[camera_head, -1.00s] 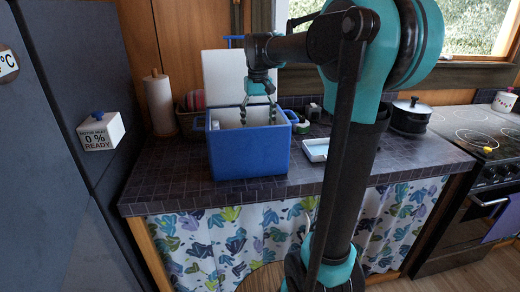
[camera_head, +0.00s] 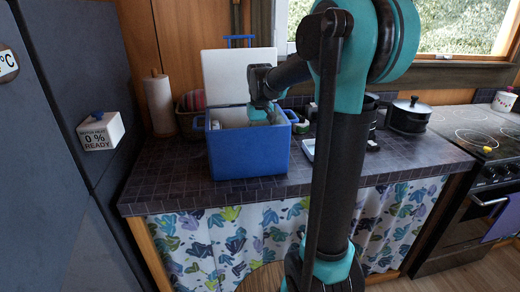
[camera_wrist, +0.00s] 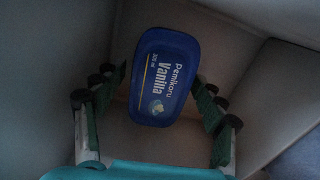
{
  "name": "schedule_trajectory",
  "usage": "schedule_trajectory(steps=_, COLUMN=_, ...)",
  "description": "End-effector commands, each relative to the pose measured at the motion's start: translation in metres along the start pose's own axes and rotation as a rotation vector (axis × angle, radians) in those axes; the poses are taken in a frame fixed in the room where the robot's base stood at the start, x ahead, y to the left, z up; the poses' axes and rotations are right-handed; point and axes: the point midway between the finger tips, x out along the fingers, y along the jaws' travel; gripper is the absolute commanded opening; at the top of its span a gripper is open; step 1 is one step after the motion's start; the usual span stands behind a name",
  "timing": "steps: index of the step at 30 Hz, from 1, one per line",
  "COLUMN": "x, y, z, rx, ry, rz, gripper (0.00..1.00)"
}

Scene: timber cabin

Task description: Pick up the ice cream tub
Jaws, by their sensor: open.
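The ice cream tub (camera_wrist: 165,78) has a dark blue lid lettered "Vanilla" and lies inside the blue cooler box. In the wrist view it sits between the two fingers of my gripper (camera_wrist: 163,105), which are open with a gap on each side of it. The cooler (camera_head: 248,156) stands on the counter with its white lid (camera_head: 222,70) raised at the back. In the head view my gripper reaches down into the cooler, so its fingers and the tub are hidden by the front wall.
The cooler's pale inner walls (camera_wrist: 265,95) stand close around my gripper. A paper towel roll (camera_head: 160,105) and a basket (camera_head: 190,108) are to its left. A light blue tray (camera_head: 308,149) and a dark pot (camera_head: 409,115) are to its right. The counter front (camera_head: 200,190) is clear.

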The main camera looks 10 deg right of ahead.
Motion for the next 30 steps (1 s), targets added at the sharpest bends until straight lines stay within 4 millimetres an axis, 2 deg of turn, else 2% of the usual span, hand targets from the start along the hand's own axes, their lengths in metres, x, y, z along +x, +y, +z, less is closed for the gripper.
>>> schedule_trajectory(steps=2, x=0.000, y=0.000, z=0.000, rx=0.000, ry=0.000, rz=0.000, gripper=0.68)
schedule_trajectory(steps=14, x=0.000, y=0.000, z=0.000, rx=0.000, ry=0.000, rz=0.000, gripper=0.18)
schedule_trajectory(steps=24, x=-0.003, y=0.000, z=0.000, rx=0.000, ry=0.000, rz=0.000, gripper=0.16)
schedule_trajectory(steps=30, x=-0.021, y=0.000, z=0.000, rx=0.000, ry=0.000, rz=0.000, gripper=0.16)
